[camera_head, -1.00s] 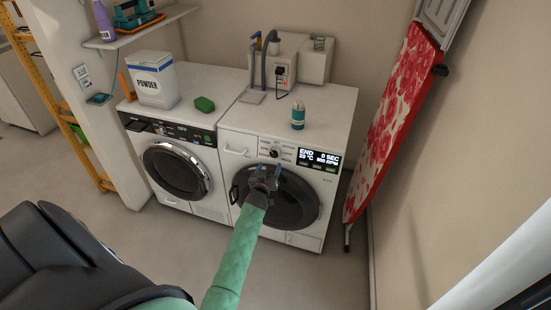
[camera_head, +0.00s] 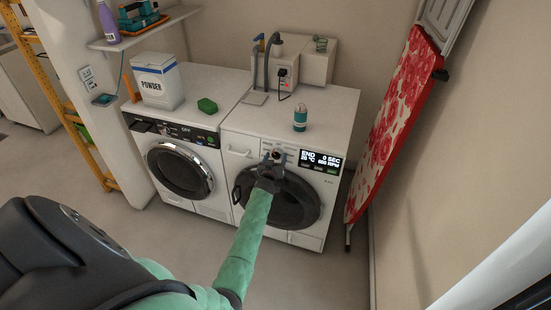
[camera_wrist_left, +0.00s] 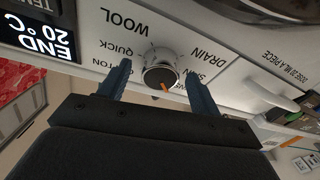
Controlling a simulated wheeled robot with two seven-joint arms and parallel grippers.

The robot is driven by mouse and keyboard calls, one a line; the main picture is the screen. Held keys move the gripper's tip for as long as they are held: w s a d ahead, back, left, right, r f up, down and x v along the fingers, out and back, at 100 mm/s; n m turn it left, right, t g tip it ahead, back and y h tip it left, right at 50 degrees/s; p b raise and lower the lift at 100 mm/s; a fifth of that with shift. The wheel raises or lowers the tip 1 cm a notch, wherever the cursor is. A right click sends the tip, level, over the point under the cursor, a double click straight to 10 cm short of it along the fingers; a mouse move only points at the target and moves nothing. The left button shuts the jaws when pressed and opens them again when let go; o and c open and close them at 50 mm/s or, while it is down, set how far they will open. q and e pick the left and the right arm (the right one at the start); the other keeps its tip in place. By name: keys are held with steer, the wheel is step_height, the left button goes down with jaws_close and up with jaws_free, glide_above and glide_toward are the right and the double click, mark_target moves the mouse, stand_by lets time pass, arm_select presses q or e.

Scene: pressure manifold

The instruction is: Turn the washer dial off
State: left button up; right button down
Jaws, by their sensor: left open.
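The washer (camera_head: 331,110) is the right-hand white machine, with a dark round door and a lit display reading END, 20°C, 0 SEC. Its dial (camera_wrist_left: 160,76) is a round dark-faced knob with an orange mark, ringed by labels such as WOOL, QUICK, DRAIN and SPIN, upside down in the left wrist view. The orange mark sits at the knob's lower right there. My left gripper (camera_head: 275,157) is open at the control panel; in the left wrist view its two blue fingers (camera_wrist_left: 157,74) stand on either side of the dial, with gaps visible. My right gripper is out of view.
A second machine (camera_head: 205,190) stands left of the washer. A red floral ironing board (camera_head: 395,120) leans at the right. The floor in front is clear.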

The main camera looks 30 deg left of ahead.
arm_select(q)
steer(key=c, duration=1)
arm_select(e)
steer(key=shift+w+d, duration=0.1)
arm_select(q)
steer(key=shift+f+m, duration=0.1)
steer(key=shift+m, duration=0.2)
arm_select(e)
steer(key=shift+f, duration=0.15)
arm_select(q)
steer(key=shift+m+b, duration=0.3)
steer(key=shift+b, duration=0.15)
steer(key=m+h+b, duration=0.1)
steer(key=m, duration=0.1)
steer(key=m+h+b, duration=0.1)
steer(key=m, duration=0.2)
steer(key=shift+a+m+t, duration=0.15)
steer(key=shift+m+t, duration=0.15)
steer(key=shift+t, duration=0.1)
steer(key=shift+m+h+b, duration=0.6)
steer(key=shift+m+b, duration=0.05)
steer(key=shift+m, duration=1.35)
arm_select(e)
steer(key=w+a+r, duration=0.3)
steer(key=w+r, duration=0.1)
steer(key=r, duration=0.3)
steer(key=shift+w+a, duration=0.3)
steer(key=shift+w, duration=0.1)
